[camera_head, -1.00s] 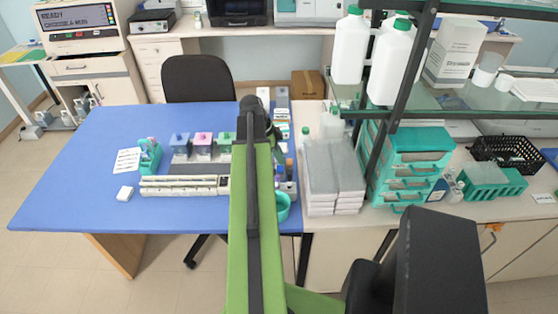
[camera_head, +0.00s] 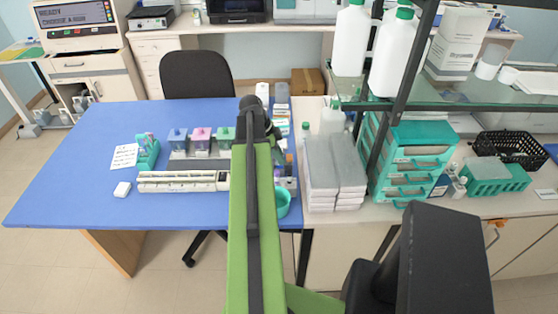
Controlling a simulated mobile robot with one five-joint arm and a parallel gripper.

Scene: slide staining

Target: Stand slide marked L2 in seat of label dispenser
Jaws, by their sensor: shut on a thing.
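My green arm reaches forward over the right part of the blue table (camera_head: 80,190), ending in a dark joint. My gripper does not show; the arm hides whatever is beyond that joint. The slide marked L2 cannot be made out. A small teal holder (camera_head: 147,152) stands on the table beside a white written card (camera_head: 124,157). I cannot tell whether it is the label dispenser. A long cream tray (camera_head: 180,188) lies in front of three staining jars with blue (camera_head: 178,140), pink (camera_head: 200,138) and green (camera_head: 224,138) lids.
A small white block (camera_head: 122,190) lies left of the tray. A teal bowl (camera_head: 282,204) is at the table's right edge, partly behind my arm. Grey-topped stacks (camera_head: 335,165) and a teal drawer unit (camera_head: 415,160) stand on the right counter. The table's left part is clear.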

